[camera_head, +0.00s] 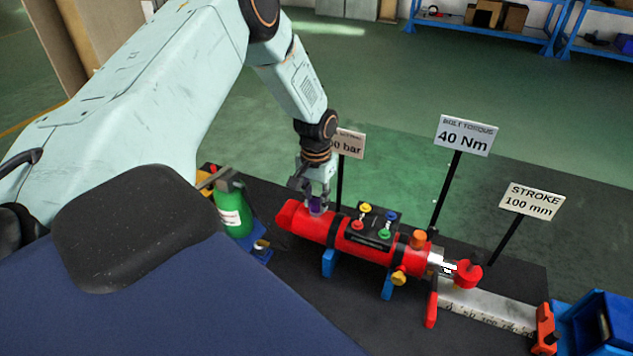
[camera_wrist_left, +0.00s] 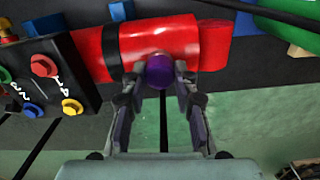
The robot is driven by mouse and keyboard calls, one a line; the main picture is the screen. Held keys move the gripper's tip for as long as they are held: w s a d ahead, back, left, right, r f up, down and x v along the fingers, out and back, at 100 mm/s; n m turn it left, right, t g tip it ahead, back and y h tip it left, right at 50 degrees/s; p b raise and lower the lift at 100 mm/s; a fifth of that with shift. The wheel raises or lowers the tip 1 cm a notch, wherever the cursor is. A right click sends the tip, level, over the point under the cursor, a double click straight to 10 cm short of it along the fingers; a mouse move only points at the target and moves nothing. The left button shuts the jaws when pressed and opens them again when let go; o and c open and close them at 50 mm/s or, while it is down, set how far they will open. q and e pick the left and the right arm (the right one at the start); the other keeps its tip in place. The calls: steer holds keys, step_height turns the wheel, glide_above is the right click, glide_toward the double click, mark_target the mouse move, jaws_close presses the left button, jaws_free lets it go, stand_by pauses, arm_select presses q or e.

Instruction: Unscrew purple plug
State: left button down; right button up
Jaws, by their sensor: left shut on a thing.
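The purple plug (camera_wrist_left: 160,71) sits on the side of a red cylinder (camera_wrist_left: 182,42), near its left end in the head view. In the head view the plug is a small purple patch (camera_head: 316,206) between my fingers. My left gripper (camera_head: 316,203) comes down from above onto it. In the left wrist view the two fingers of the left gripper (camera_wrist_left: 160,88) stand on either side of the plug and are shut on it. The red cylinder lies level on blue supports (camera_head: 329,262) in the head view. My right gripper is not in view.
A control box (camera_head: 372,232) with coloured knobs stands beside the plug. An orange plug (camera_head: 418,239) and a yellow one (camera_head: 399,277) are farther right. Signs on posts, such as the 40 Nm sign (camera_head: 465,135), stand behind. A green bottle (camera_head: 232,207) stands left.

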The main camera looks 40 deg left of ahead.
arm_select(q)
steer(key=n, duration=0.4)
steer(key=shift+n, duration=0.3)
steer(key=n, duration=0.5)
stand_by(0.3)
steer(key=shift+n, duration=0.4)
steer(key=n, duration=0.4)
steer(key=shift+r+n, duration=0.1)
steer(key=shift+n, duration=0.2)
steer(key=n, duration=0.5)
